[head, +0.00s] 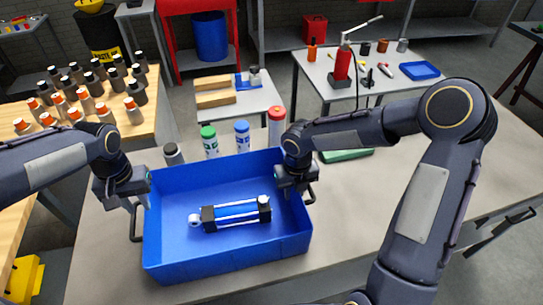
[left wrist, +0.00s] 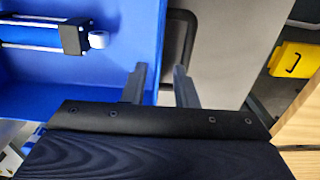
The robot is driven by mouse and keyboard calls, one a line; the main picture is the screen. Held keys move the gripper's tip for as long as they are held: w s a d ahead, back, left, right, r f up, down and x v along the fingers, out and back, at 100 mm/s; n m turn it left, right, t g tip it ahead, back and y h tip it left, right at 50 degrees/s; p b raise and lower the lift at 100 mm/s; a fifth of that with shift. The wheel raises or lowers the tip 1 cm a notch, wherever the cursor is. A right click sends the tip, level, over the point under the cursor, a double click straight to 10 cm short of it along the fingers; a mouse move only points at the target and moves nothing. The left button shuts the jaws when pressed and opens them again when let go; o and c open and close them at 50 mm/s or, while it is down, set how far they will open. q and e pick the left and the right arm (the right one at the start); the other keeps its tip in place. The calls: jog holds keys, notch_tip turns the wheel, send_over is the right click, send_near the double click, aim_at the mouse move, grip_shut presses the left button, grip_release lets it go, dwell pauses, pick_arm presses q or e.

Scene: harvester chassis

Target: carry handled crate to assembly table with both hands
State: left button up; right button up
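The blue handled crate (head: 225,255) stands on a grey table, with a dark handle on its left side (head: 135,222) and another on its right side (head: 309,194). A blue cylinder with black end blocks (head: 236,212) lies inside it. My left gripper (head: 138,203) is at the left wall. In the left wrist view its fingers (left wrist: 159,85) are apart, one over the crate's inside and one outside the wall, with the handle (left wrist: 190,45) beyond them. My right gripper (head: 298,195) is at the right wall by the handle; its fingertips are mostly hidden.
Green-, blue- and red-capped bottles (head: 242,136) and a dark-capped one stand behind the crate. A green item (head: 346,155) lies right of them. A wooden table with several bottles (head: 90,90) is at the left. Another table (head: 395,85) with a red press is behind.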

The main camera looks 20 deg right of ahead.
pick_arm(q)
notch_tip(320, 180, up, 2)
jog(key=shift+r, duration=0.35)
pick_arm(e)
jog(key=shift+r, duration=0.4)
notch_tip(320, 180, up, 11)
jog(key=shift+r, duration=0.1)
